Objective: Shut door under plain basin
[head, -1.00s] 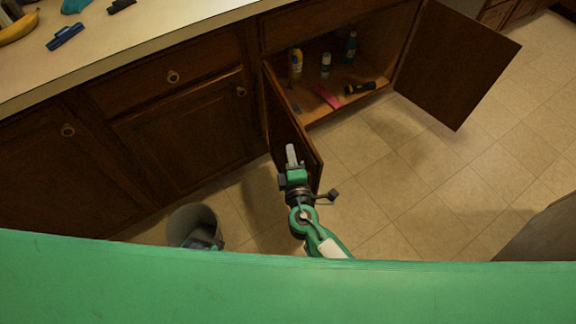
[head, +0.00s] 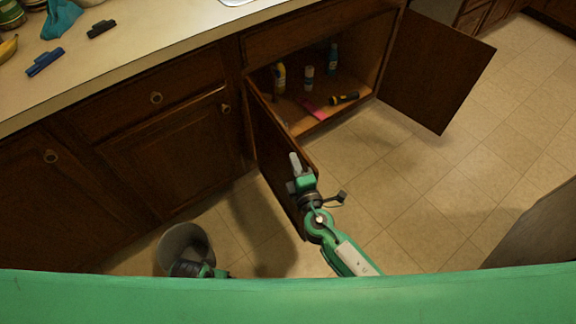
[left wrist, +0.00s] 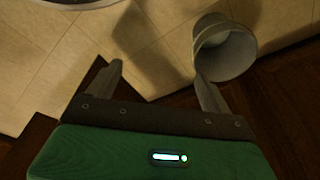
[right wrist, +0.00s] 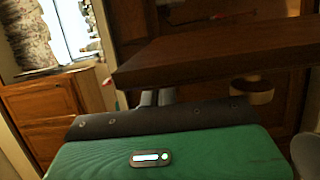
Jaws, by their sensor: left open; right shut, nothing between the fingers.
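The brown cabinet (head: 330,38) under the counter stands open in the head view. Its left door (head: 268,140) swings out toward me. Its right door (head: 436,70) stands wide open to the right. My right gripper (head: 295,162) is shut and empty, close to the left door's free end; I cannot tell whether it touches. In the right wrist view its fingers (right wrist: 157,97) are partly hidden at a wooden panel's edge (right wrist: 215,55). My left gripper (left wrist: 159,70) is open and empty in the left wrist view, low by a grey bin. Only a sliver of the basin (head: 236,2) shows.
The grey bin (head: 182,240) stands on the floor at lower left; it also shows in the left wrist view (left wrist: 226,52). Bottles (head: 309,78), a flashlight (head: 343,98) and a pink item (head: 313,109) lie inside the cabinet. The tiled floor (head: 400,170) right of the left door is clear.

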